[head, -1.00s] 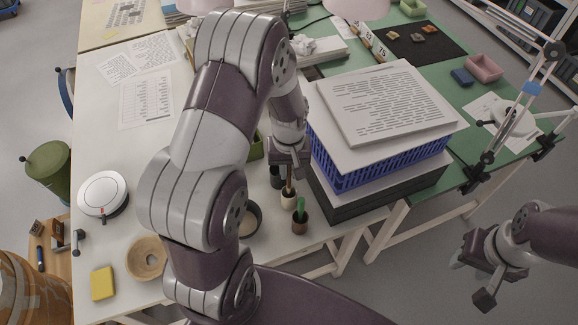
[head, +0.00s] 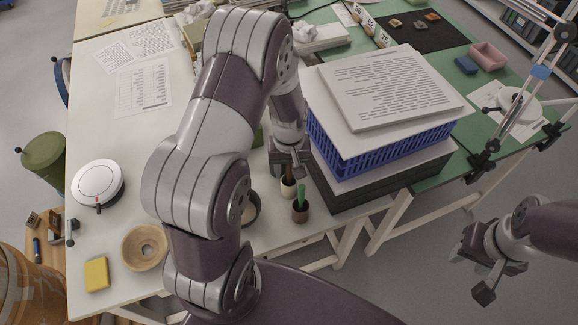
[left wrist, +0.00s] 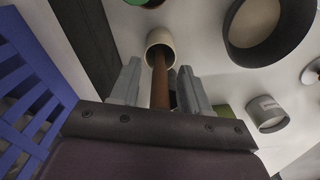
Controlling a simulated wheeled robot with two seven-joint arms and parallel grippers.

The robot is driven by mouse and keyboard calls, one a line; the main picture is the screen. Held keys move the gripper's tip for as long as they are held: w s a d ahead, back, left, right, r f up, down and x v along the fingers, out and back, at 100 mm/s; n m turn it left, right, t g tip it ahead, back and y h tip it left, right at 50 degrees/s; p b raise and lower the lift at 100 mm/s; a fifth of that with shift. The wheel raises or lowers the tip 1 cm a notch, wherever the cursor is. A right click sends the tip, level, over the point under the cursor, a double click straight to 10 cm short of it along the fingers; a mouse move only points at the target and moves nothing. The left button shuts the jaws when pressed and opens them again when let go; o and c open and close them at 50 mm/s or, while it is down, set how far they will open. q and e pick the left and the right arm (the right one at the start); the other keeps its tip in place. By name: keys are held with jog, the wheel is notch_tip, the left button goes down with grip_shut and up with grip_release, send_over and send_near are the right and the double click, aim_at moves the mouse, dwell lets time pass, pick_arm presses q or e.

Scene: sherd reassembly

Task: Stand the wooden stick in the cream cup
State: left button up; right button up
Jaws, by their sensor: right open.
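The brown wooden stick (left wrist: 160,82) runs from between my left gripper's fingers into the mouth of the cream cup (left wrist: 160,38) in the left wrist view. In the head view the cream cup (head: 288,188) stands upright on the white table, with the stick (head: 288,171) rising from it. My left gripper (head: 289,165) is above the cup; its fingers (left wrist: 159,80) stand on both sides of the stick with small gaps, so it looks open. The stick's lower end is hidden inside the cup. My right gripper (head: 474,272) is open and empty, beyond the table edge at right.
A blue crate (head: 370,155) topped with papers is just right. A dark round bowl (head: 251,208) is left, partly behind my arm.

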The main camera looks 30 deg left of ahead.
pick_arm(q)
notch_tip(320, 180, up, 13)
jog(key=shift+f, duration=0.15)
dwell(0.9)
